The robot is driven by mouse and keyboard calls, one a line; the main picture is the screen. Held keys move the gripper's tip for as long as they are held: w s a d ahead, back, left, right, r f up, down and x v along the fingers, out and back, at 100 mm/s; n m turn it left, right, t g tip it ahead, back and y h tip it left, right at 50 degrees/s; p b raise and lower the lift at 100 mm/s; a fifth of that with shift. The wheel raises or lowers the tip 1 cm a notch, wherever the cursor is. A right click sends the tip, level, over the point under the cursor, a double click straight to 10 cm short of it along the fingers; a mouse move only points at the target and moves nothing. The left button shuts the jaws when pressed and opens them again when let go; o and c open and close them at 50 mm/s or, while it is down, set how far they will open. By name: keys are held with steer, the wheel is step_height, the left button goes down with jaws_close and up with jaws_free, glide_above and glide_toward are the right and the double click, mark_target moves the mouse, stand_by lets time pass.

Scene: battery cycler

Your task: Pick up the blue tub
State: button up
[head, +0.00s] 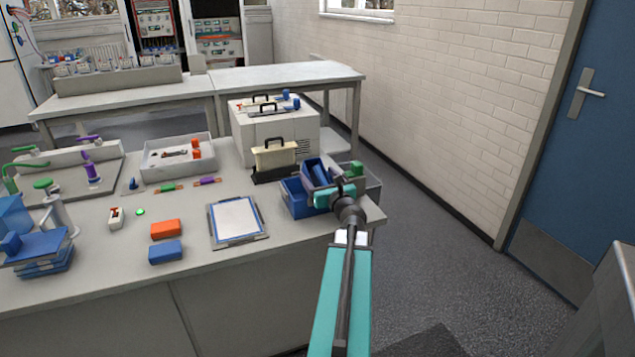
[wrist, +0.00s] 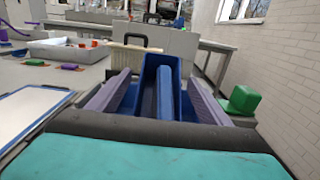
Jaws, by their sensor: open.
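A blue tub (head: 295,200) stands at the right end of the near table. Its low blue walls also show in the wrist view (wrist: 127,102), partly hidden by my gripper. A taller blue piece (head: 312,168) rises from the tub area; I cannot tell whether it is part of the tub. In the wrist view this piece (wrist: 150,72) is a trough-like shape with a rounded bar, between my two purple-grey fingers. My gripper (head: 322,178) is open over the tub, one finger on each side of the piece. Contact is not clear.
A grey bin (head: 373,187) with a green block (head: 357,168) sits close on the right. A cream handled case (head: 274,157) stands just behind the tub. A framed white panel (head: 237,221) lies to the left. Floor beyond the table's right edge is free.

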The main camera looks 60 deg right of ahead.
mark_target(316, 171)
steer(key=shift+x, duration=1.65)
steer(key=c, duration=1.5)
steer(key=shift+r, duration=0.15)
steer(key=shift+r+p, duration=1.15)
steer(key=shift+r, duration=3.75)
